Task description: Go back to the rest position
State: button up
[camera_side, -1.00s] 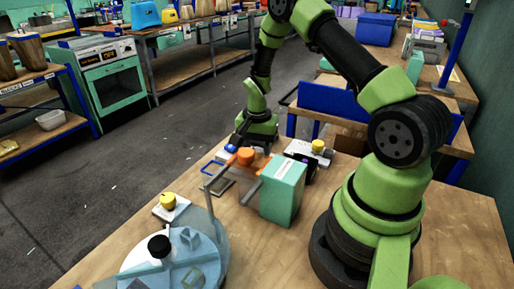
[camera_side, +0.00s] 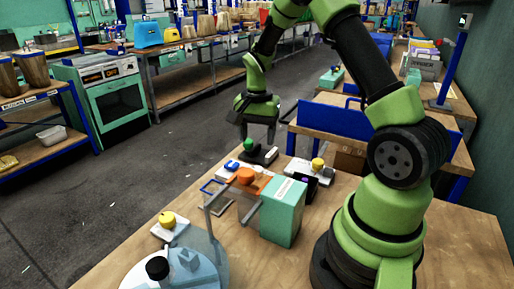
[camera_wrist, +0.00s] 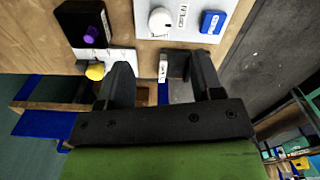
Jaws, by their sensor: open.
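My gripper (camera_side: 257,130) hangs open and empty above the far edge of the wooden table (camera_side: 465,240). In the wrist view its two dark fingers (camera_wrist: 160,75) are spread apart, with nothing held between them. Below it in the side view are a green knob (camera_side: 249,144) and a dark block. The press has an orange knob (camera_side: 246,176) and a teal housing (camera_side: 283,210); it stands apart from my gripper, nearer the camera.
A yellow button (camera_side: 318,164) sits on a white plate behind the teal housing. Another yellow button (camera_side: 168,219) is at the left table edge. A round bluish machine (camera_side: 180,268) fills the near left. A black box with a purple button (camera_wrist: 88,35) shows in the wrist view.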

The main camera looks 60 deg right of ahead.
jog(key=shift+r, duration=0.2)
jog(key=s+a+r+n+t, duration=0.3)
jog(key=s+a+r+n, duration=0.1)
jog(key=a+r, duration=0.35)
jog(key=s+a+r+n+t, duration=0.2)
jog(key=s+a+r+n, duration=0.15)
jog(key=a+r, duration=0.4)
jog(key=s+a+r+n+t+y, duration=0.2)
jog(key=s+r+n, duration=0.1)
jog(key=s, duration=0.4)
jog(key=shift+s+a+n, duration=0.3)
jog(key=shift+s+n, duration=0.05)
dwell(0.4)
